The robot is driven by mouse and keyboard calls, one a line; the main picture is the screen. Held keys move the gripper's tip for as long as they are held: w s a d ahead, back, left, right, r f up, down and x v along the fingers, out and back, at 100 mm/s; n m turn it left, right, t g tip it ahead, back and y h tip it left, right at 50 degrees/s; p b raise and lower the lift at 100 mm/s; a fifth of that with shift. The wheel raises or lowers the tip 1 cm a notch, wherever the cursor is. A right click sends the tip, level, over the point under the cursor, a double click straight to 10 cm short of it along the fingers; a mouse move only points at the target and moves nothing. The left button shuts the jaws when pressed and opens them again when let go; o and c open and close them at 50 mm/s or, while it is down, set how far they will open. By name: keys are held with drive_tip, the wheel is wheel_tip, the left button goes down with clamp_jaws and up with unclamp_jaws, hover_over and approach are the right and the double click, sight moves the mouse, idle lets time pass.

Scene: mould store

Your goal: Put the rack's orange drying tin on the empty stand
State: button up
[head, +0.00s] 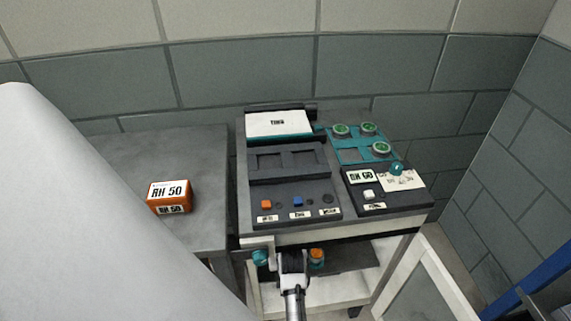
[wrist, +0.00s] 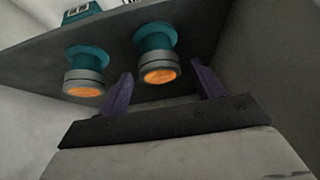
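In the wrist view, two grey round tins with orange ends sit against teal round bases on a dark surface: one on the left (wrist: 84,84) and one on the right (wrist: 160,76). My gripper (wrist: 163,86) is open, its purple fingers apart on either side of the right tin, with gaps showing. In the head view, an orange-topped tin (head: 316,254) shows below the bench edge, beside my arm, which partly hides that area. A teal panel (head: 349,154) on the bench holds three green-topped round pieces and has a bare place at its front left. I cannot tell which place is the empty stand.
An orange box marked RH 50 (head: 171,197) sits on the grey table at left. A dark console (head: 291,187) with coloured buttons stands on the bench, beside a smaller control box (head: 388,200). The bench's front edge overhangs a lower shelf (head: 350,257). Walls close the back and right.

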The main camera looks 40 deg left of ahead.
drive_tip(key=v, duration=1.2)
drive_tip(key=shift+r, duration=0.2)
drive_tip(key=shift+w, duration=0.1)
